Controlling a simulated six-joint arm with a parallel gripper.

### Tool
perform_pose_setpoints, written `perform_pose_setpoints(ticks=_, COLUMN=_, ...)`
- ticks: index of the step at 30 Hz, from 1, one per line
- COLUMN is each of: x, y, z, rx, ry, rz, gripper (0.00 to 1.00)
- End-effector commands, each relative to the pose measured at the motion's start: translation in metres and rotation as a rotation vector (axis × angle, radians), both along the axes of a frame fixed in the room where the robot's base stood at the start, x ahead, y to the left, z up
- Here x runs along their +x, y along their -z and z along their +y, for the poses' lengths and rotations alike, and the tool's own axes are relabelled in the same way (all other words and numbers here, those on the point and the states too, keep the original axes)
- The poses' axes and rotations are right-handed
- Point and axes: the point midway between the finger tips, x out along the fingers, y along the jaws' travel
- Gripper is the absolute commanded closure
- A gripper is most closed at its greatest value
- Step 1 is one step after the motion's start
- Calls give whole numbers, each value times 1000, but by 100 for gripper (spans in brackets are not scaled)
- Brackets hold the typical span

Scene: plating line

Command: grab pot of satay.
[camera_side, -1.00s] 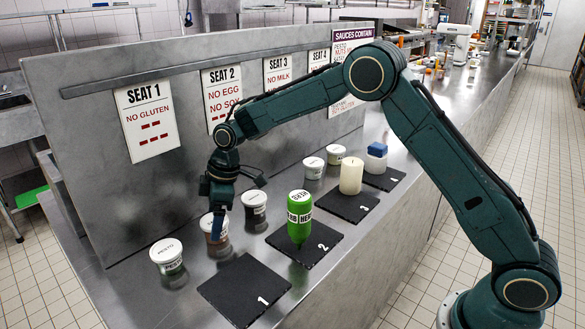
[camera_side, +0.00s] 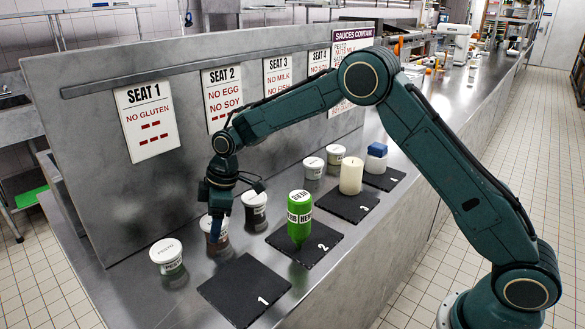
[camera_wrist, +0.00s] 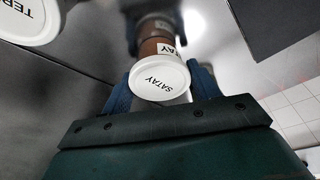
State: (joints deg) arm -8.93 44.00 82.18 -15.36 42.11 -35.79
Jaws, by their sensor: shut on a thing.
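The satay pot (camera_wrist: 160,79) has a white lid marked SATAY and a brown body. In the wrist view it sits between the two blue fingers of my gripper (camera_wrist: 162,88), which are shut on its sides. In the side view my gripper (camera_side: 218,222) points down over the pot (camera_side: 211,225) and hides part of it. The pot looks upright, at or just above the steel counter; I cannot tell if it is clear of it.
A pesto pot (camera_side: 167,255) stands to the left and a dark-bodied pot (camera_side: 255,210) to the right. Black mats lie in front, including empty mat 1 (camera_side: 243,290). A green bottle (camera_side: 299,215) stands on mat 2. A steel panel (camera_side: 90,185) with seat signs rises behind.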

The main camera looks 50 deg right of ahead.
Motion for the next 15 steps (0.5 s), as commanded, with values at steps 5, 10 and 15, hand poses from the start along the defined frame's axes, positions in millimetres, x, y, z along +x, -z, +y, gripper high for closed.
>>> perform_pose_setpoints(ticks=5, x=0, y=0, z=0, rx=1, ry=0, rz=-1, gripper=64)
perform_pose_setpoints(ticks=10, x=0, y=-4, z=0, rx=1, ry=0, rz=-2, gripper=64)
perform_pose_setpoints(ticks=15, x=1, y=-17, z=0, rx=1, ry=-1, rz=-4, gripper=64)
